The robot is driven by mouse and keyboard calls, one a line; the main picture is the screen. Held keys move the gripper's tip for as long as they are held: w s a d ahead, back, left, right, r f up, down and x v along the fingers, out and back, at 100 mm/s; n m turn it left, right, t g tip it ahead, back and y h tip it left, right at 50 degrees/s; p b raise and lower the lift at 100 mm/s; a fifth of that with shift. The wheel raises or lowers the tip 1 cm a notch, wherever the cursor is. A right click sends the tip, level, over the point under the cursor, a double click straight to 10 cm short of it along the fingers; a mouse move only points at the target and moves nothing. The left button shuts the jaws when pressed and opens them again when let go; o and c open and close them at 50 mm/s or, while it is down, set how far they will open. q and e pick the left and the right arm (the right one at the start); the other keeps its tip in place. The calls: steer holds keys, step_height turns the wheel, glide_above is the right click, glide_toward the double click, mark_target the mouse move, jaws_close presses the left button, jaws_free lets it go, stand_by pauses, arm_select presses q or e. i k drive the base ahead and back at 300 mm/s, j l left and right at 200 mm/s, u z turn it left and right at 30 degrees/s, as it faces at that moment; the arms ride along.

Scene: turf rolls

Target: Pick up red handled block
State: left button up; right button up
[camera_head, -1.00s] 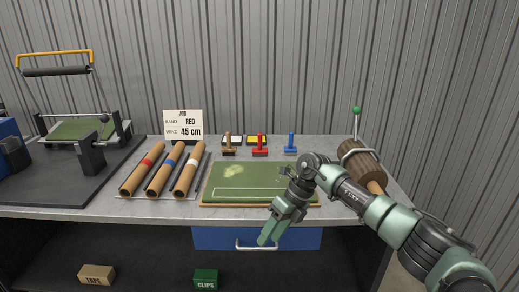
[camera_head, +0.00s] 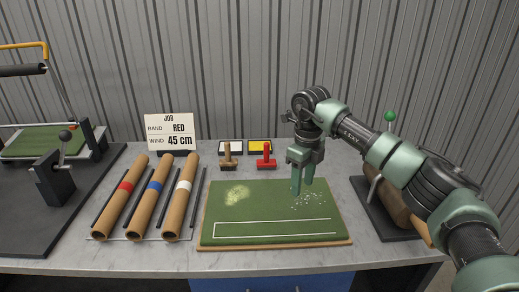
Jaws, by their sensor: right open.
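The red handled block (camera_head: 266,156) stands upright on the grey bench, behind the green turf mat and in front of a yellow pad. My right gripper (camera_head: 302,189) points down over the back right part of the turf mat, to the right of the red block and nearer to me. Its jaws are open and apart from the block. A wooden-handled block (camera_head: 228,157) stands to the left of the red one. The blue handled block is not visible now; my right arm covers that area. My left gripper is out of view.
The turf mat (camera_head: 225,214) has a pale patch and scattered light bits. Three brown tubes with red (camera_head: 122,194), blue (camera_head: 152,193) and white (camera_head: 181,193) bands lie to the left. A job card (camera_head: 170,129) stands behind. A green-knobbed lever (camera_head: 389,117) is at right.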

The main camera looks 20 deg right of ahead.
mark_target(265, 164)
steer(key=i, duration=1.05)
